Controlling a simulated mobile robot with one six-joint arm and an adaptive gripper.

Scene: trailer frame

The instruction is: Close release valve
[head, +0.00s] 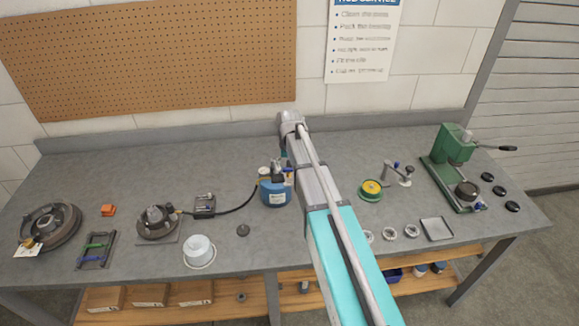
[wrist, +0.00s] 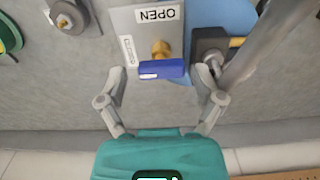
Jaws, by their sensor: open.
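The release valve shows in the wrist view as a blue lever handle (wrist: 160,69) with a brass stem (wrist: 161,49) on a grey plate (wrist: 120,20). The handle lies crosswise in the picture. My gripper (wrist: 160,84) is open, with one finger on each side of the handle. A small gap shows at each end. In the head view my arm hides the gripper and most of the valve area beside the blue canister (head: 275,194).
A dark block with a yellow part (wrist: 213,46) and a grey bar stand close to my right finger. In the head view a black hose (head: 236,207) runs left from the canister. A white tub (head: 199,250) and a green press (head: 452,160) stand on the bench (head: 110,165).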

